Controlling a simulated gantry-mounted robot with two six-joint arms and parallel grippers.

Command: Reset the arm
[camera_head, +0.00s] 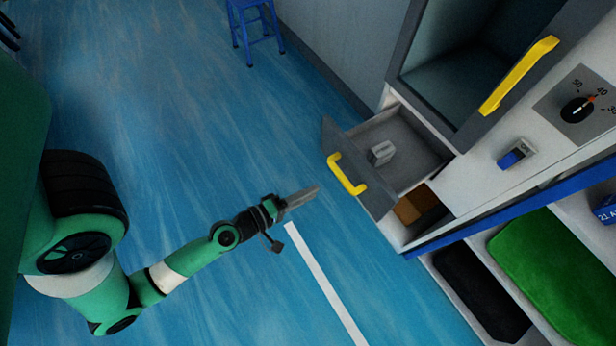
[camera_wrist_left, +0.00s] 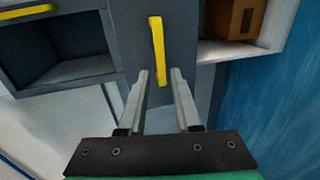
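My left gripper (camera_head: 304,197) is stretched out over the blue floor, a little short of the open drawer (camera_head: 413,163). In the left wrist view my left gripper (camera_wrist_left: 160,85) has its two fingers apart with nothing between them. The drawer's yellow handle (camera_head: 347,174) is apart from the fingertips in the head view. The handle also shows just beyond the fingers in the left wrist view (camera_wrist_left: 158,50). A small grey object (camera_head: 381,153) lies inside the drawer. My right gripper is not in view.
An open cabinet compartment with a yellow-handled door (camera_head: 519,75) is above the drawer. A dial (camera_head: 577,109) and a blue switch (camera_head: 512,158) are on the front. A cardboard box (camera_wrist_left: 237,18) sits in a lower cubby. A blue stool (camera_head: 254,27) stands at the back. The floor around my arm is clear.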

